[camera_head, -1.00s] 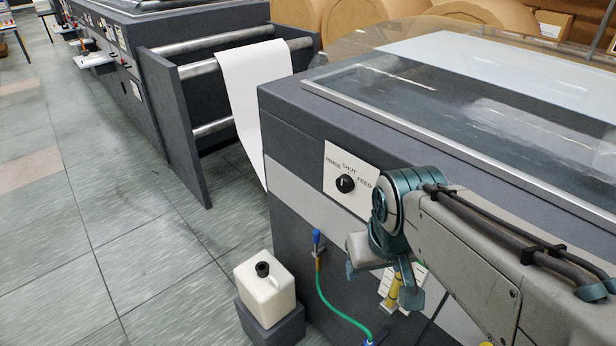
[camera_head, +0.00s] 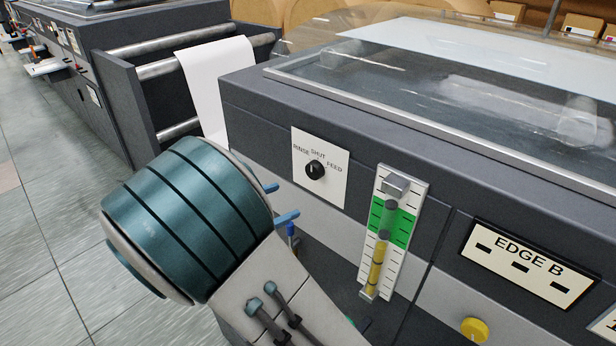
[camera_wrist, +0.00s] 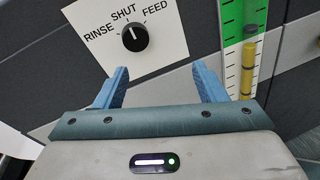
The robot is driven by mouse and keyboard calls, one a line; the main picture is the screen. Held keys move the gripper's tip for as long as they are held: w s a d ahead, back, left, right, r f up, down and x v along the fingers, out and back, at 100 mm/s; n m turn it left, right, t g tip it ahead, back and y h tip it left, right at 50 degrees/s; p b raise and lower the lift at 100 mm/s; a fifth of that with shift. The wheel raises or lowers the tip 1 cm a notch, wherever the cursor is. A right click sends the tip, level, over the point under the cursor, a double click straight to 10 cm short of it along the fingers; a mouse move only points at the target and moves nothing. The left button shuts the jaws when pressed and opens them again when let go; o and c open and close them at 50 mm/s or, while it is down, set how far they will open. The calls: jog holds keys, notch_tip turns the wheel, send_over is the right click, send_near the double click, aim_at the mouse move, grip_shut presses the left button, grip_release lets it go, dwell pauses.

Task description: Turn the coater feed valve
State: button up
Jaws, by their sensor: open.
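The coater feed valve is a small black knob (camera_head: 315,170) on a white plate (camera_head: 333,190) marked RINSE, SHUT and FEED, on the dark front of the coater. Its white pointer aims at about SHUT. It also shows in the wrist view (camera_wrist: 135,37). My gripper (camera_wrist: 162,75) has its two blue fingers apart with nothing between them. In the wrist view the knob lies just beyond the fingertips, left of the midline between them, apart from both. In the head view the blue fingertips (camera_head: 279,203) stick out below left of the plate; my arm hides the rest of the gripper.
A sight gauge (camera_head: 392,235) with a green band and yellow column stands right of the plate. Further right are an EDGE B panel (camera_head: 524,262) and a yellow knob (camera_head: 474,329). A paper web (camera_head: 215,85) hangs at the left. The front around the valve is clear.

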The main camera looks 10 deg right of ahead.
aim_at(311, 172)
jog(key=w+d+t+p, duration=0.1)
jog(key=w+d, duration=0.3)
jog(key=w+d+n+t+p, duration=0.1)
jog(key=w+d, duration=0.3)
jog(key=shift+w+d+r+n, duration=0.2)
jog(key=shift+d+n, duration=0.1)
jog(key=shift+d, duration=0.1)
jog(key=c, duration=1)
